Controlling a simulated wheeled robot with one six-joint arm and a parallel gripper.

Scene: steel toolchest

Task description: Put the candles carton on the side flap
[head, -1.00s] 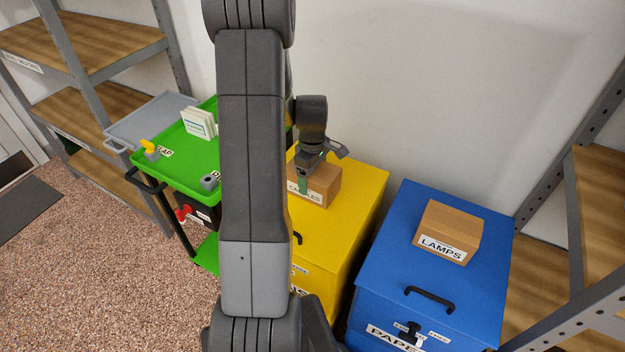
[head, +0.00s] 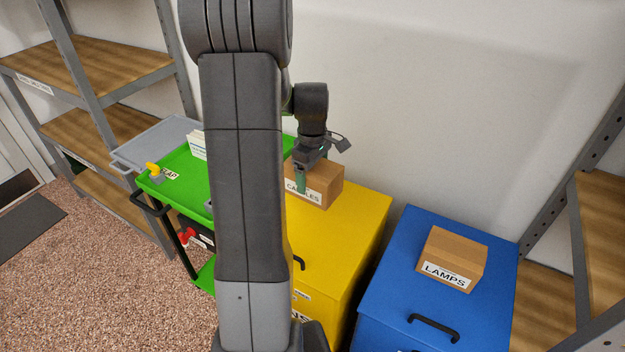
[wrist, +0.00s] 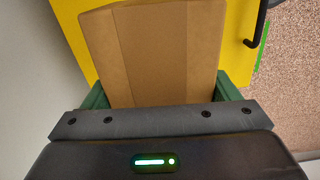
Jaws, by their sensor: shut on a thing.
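The candles carton (head: 322,183) is a brown box with a white label, over the yellow chest's lid at the back. My gripper (head: 302,180) is shut on it from above, one green finger showing in front of the label. In the wrist view the carton (wrist: 160,55) fills the space between the green fingers of my gripper (wrist: 160,97). I cannot tell whether the carton still touches the lid. The side flap (head: 158,142) is a grey panel at the far left end of the green cart (head: 185,178). It looks raised level and its visible part is bare.
The yellow chest (head: 350,220) stands beside the green cart. The blue chest (head: 400,275) at right bears the lamps carton (head: 452,258). A yellow-knobbed latch (head: 153,171) and white cards (head: 198,146) are on the cart top. Shelves (head: 85,60) stand behind the flap.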

